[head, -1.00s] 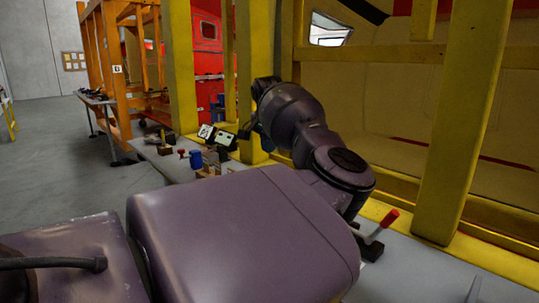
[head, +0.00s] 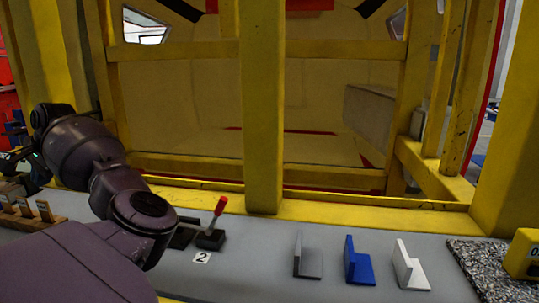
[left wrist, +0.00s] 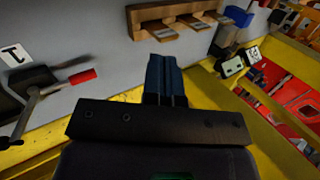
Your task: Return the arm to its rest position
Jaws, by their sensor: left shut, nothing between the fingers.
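My left arm (head: 90,160) comes in from the lower left of the head view, bent, with its wrist over the workbench's left end. My right gripper is in neither view.
Grey (head: 308,262), blue (head: 357,263) and white brackets (head: 410,268) stand on the bench, left of a speckled mat (head: 482,268) and yellow box (head: 524,255). A yellow post (head: 263,110) rises behind.

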